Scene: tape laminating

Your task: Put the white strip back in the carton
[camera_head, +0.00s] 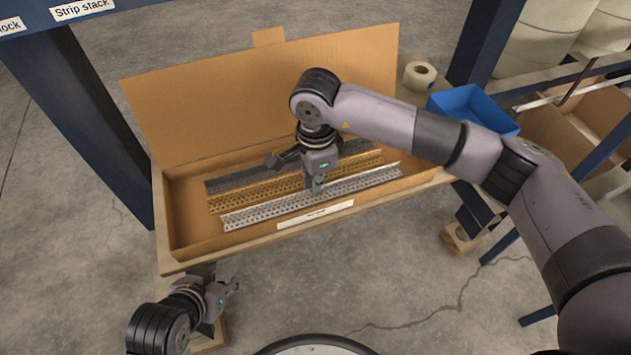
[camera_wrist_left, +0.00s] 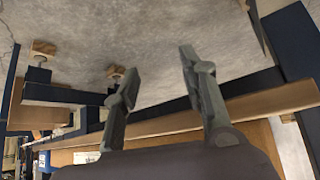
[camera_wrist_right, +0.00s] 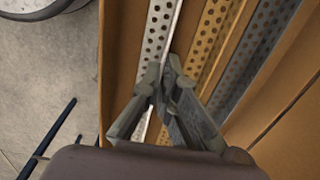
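The white strip (camera_head: 352,188) is a perforated angle profile. It lies lengthwise at the front of the open carton (camera_head: 180,215), in front of a gold strip (camera_head: 235,201) and a dark grey strip (camera_head: 235,182). My right gripper (camera_head: 315,188) points down at the middle of the white strip. In the right wrist view its fingertips (camera_wrist_right: 163,68) are close together at the white strip (camera_wrist_right: 157,32), apparently with its ridge between them; the exact contact is hidden. My left gripper (camera_head: 232,287) is outside the carton's front; its fingers (camera_wrist_left: 158,62) are apart and empty.
The carton's lid (camera_head: 215,95) stands raised at the back. A tape roll (camera_head: 419,75) and a blue bin (camera_head: 472,108) are to the right. Dark blue posts (camera_head: 95,120) flank the table. Open floor lies in front.

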